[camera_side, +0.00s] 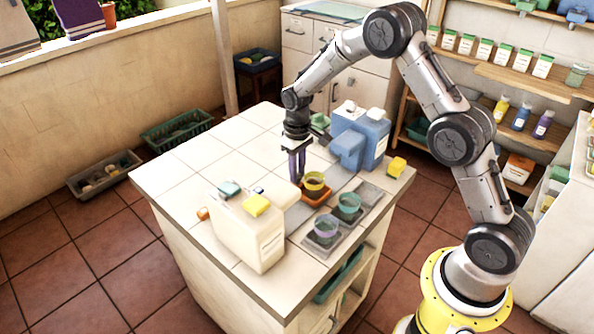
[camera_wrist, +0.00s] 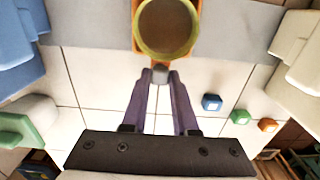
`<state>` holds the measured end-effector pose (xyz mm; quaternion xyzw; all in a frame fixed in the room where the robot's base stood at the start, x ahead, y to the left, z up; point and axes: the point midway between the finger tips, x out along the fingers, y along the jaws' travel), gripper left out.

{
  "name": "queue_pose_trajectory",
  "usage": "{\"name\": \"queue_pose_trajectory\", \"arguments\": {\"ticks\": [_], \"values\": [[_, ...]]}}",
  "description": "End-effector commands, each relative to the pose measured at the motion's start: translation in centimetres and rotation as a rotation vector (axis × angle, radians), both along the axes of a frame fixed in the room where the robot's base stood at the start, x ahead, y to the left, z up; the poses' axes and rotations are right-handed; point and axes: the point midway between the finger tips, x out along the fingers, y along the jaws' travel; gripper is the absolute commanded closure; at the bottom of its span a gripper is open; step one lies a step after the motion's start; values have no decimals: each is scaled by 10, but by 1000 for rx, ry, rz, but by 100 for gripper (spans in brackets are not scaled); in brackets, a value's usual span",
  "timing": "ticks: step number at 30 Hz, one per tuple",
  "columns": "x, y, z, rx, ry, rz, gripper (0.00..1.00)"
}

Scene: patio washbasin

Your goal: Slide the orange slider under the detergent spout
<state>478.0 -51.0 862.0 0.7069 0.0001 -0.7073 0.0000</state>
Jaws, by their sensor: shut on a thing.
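The orange slider (camera_side: 318,198) sits on the grey track between two dispensers and carries a yellow cup (camera_side: 315,180) with brown contents. In the wrist view the slider (camera_wrist: 165,60) shows around the cup (camera_wrist: 167,28). My gripper (camera_side: 297,176) points down, with its purple fingers (camera_wrist: 160,78) shut on the small grey knob (camera_wrist: 160,74) at the slider's near end. A blue dispenser (camera_side: 374,135) with a boxy spout (camera_side: 347,150) stands at one end of the track. A cream dispenser (camera_side: 245,232) with a rounded spout (camera_side: 284,194) stands at the other. The cup is between the spouts, under neither.
A yellow block (camera_side: 397,167) lies by the blue dispenser. Small blue (camera_wrist: 211,102) and orange (camera_wrist: 268,125) pieces lie on the tiles. Tiles behind the track are mostly clear.

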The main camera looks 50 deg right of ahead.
Motion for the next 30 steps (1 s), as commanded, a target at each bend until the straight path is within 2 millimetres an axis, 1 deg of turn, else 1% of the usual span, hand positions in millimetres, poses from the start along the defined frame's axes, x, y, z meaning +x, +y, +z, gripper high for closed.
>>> {"name": "queue_pose_trajectory", "arguments": {"ticks": [2,4,9,13,15,18,26,27,29,30], "values": [[1,-11,1,-1,-3,-4,100],[1,-27,1,-1,-3,-7,100],[1,-74,1,-2,-4,-8,100],[1,-101,1,-1,-3,-5,100],[1,-109,1,-2,-4,-4,100],[1,-114,1,-2,-5,-1,100],[1,-117,2,-6,-6,0,100],[1,-117,2,-7,-6,0,67],[1,-117,2,-7,-6,0,57],[1,-116,2,-6,-6,0,49]]}}
